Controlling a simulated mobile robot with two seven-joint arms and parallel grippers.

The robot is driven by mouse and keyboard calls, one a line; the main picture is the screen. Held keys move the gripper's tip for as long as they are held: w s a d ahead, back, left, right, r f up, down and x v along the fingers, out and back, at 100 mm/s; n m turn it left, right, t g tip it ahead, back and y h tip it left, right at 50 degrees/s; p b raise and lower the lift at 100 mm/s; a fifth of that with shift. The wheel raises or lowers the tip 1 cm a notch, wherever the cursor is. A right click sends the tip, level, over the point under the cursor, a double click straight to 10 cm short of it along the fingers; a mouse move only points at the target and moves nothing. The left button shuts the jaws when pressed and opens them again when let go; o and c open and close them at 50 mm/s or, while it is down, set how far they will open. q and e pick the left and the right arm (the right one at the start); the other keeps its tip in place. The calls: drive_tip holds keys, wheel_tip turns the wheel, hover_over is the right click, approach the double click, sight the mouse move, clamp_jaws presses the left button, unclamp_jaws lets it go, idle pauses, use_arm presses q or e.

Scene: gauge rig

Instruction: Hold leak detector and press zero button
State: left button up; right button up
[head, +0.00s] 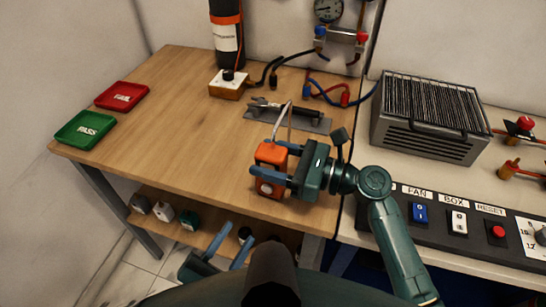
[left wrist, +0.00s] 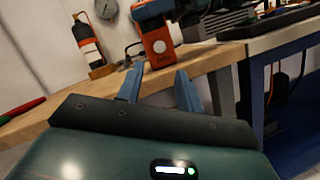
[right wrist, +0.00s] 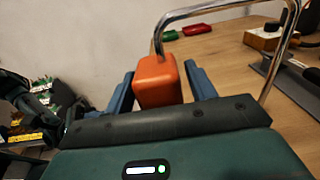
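The orange leak detector (head: 271,155) with a bent metal tube is upright near the table's front edge. My right gripper (head: 269,162) has one finger on each side of it and looks shut on it. In the right wrist view the detector (right wrist: 158,80) fills the space between the fingers. A pale round spot, perhaps the zero button (left wrist: 159,46), shows on its front in the left wrist view. Whether its base touches the table cannot be told. My left gripper (head: 240,233) is open and empty, below and in front of the table edge, apart from the detector.
A grey holder with a dark tool (head: 288,110) lies behind the detector. Red (head: 122,96) and green (head: 86,129) trays sit at the left. A grille box (head: 430,118) and switch panel (head: 450,218) are at right. The table's left middle is clear.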

drive_tip(key=c, duration=1)
use_arm(q)
clamp_jaws()
use_arm(e)
drive_tip(key=shift+c, duration=0.5)
idle(0.7)
